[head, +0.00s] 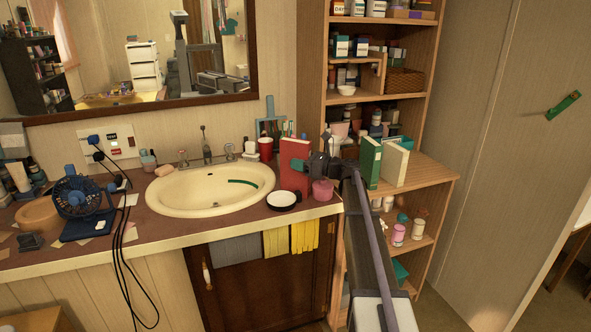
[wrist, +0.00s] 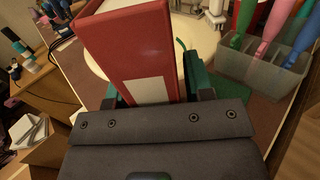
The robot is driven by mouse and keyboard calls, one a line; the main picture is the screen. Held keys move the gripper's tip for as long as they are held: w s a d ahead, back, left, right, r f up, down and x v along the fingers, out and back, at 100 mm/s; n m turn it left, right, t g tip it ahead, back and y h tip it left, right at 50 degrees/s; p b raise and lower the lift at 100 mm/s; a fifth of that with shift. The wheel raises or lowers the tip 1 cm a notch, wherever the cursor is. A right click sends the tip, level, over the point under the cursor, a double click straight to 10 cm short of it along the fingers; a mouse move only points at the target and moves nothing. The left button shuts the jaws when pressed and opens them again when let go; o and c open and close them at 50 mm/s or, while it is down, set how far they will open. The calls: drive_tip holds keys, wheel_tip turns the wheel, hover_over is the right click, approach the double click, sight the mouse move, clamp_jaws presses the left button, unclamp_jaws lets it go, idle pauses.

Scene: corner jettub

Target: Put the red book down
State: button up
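The red book (head: 293,163) stands upright at the right end of the sink counter, just right of the basin. Its red spine with a pale label fills the upper middle of the wrist view (wrist: 140,55). My gripper (head: 303,165) reaches it from the right. In the wrist view, the teal-tipped fingers (wrist: 152,90) lie on both sides of the book, shut on it.
The sink (head: 210,188) is left; a red cup (head: 265,148) is behind. A green book (head: 370,162) and a cream book (head: 394,164) stand on the right shelf, with bare wood (head: 430,172) beside them.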

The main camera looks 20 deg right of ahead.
clamp_jaws()
drive_tip(key=shift+r, duration=0.1)
